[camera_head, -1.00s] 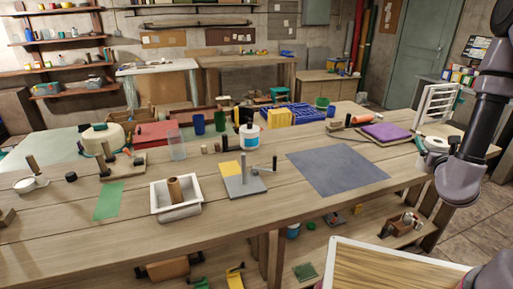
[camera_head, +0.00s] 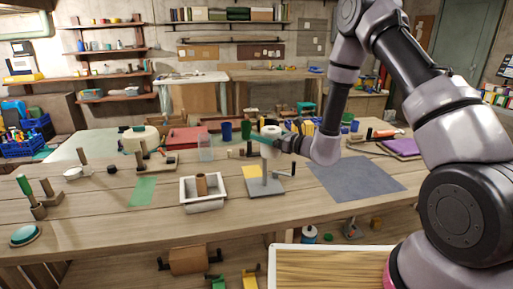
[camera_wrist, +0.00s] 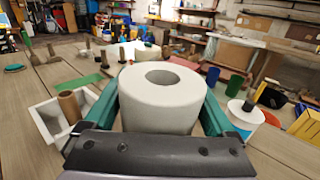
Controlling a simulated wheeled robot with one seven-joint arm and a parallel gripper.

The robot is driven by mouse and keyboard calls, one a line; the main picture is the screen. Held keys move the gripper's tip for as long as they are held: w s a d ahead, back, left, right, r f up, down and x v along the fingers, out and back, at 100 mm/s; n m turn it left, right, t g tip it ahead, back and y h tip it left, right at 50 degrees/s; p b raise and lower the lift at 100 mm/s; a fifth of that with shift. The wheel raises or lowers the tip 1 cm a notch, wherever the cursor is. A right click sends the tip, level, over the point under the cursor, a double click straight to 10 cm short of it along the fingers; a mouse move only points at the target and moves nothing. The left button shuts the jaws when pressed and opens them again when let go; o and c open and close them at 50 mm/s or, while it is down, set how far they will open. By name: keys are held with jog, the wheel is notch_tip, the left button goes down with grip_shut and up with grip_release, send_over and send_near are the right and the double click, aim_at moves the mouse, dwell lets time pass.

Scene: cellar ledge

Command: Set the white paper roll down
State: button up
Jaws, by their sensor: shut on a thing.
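The white paper roll (camera_wrist: 158,112) is upright between the green fingers of my gripper (camera_head: 283,143) and fills the middle of the wrist view, its round hole facing up. My gripper is shut on its sides. In the head view the roll (camera_head: 269,150) shows small, in front of the far part of the workbench (camera_head: 110,225). It appears just behind or above the grey plate (camera_head: 265,187) with a yellow patch and a post. The roll's underside is hidden in the wrist view, so I cannot tell whether it touches anything.
A white tray (camera_head: 203,207) with a brown tube (camera_head: 201,185) stands left of the plate. A white can with a blue band (camera_wrist: 245,118) is close to the right finger in the wrist view. A dark grey mat (camera_head: 355,180) lies bare to the right.

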jog(key=a, duration=0.2)
jog(key=s+n+g, duration=0.1)
jog(key=shift+a+f+y, duration=0.4)
jog(key=f, duration=0.3)
jog(key=shift+d+f, duration=0.15)
jog(key=shift+d, duration=0.05)
grip_shut()
send_over(257, 182)
jog(key=shift+s+d+f, duration=0.1)
jog(key=shift+s+f, duration=0.05)
jog(key=shift+f, duration=3.6)
jog(key=shift+f, duration=1.25)
jog(key=shift+r, duration=0.1)
